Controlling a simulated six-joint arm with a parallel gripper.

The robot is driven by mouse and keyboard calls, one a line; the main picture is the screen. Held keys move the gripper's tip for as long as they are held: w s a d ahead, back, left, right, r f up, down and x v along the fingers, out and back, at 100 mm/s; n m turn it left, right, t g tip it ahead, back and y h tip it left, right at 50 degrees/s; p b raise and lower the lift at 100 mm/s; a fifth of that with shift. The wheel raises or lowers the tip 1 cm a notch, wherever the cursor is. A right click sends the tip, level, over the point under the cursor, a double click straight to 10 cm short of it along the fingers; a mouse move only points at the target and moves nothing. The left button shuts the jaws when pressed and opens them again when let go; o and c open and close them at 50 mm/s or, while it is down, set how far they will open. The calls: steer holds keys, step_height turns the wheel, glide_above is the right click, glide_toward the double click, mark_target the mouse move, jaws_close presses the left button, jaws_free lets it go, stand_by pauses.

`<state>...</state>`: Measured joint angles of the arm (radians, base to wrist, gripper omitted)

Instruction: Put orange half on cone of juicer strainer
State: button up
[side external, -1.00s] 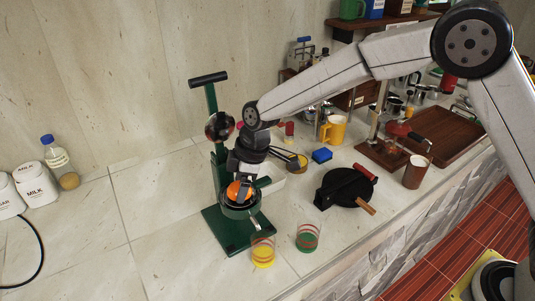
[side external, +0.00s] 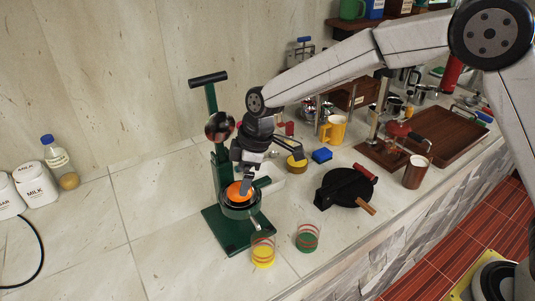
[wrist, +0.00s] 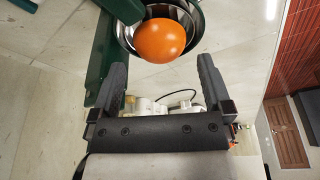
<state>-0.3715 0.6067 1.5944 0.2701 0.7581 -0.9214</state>
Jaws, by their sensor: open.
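The orange half (side external: 236,191) sits in the strainer of the green juicer (side external: 226,227), dome side up. In the wrist view the orange half (wrist: 160,40) lies within the metal strainer bowl (wrist: 126,34), and its rounded peel faces me. The cone is hidden beneath it. My gripper (side external: 245,184) is just above the orange half. In the wrist view my gripper (wrist: 161,75) is open, its two fingers apart and clear of the orange half, with nothing between them.
The juicer's lever handle (side external: 208,78) and dark press cup (side external: 219,126) rise behind my gripper.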

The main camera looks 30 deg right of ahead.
steer(key=v, duration=0.9)
steer(key=shift+r, duration=0.15)
steer(key=shift+d, duration=0.1)
steer(key=s+d+f+m+h, duration=0.1)
steer(key=s+d+f+m, duration=0.2)
steer(key=s+d, duration=0.3)
steer(key=s+d+f+m+h, duration=0.1)
steer(key=s+d+f+m, duration=0.3)
steer(key=s+d, duration=0.3)
steer(key=s+d+f+m+t, duration=0.1)
steer(key=s+d+f+m, duration=0.3)
steer(key=s+d+m, duration=0.1)
steer(key=shift+s+d+m+h, duration=0.4)
steer(key=shift+s+d, duration=0.25)
steer(key=shift+d, duration=0.35)
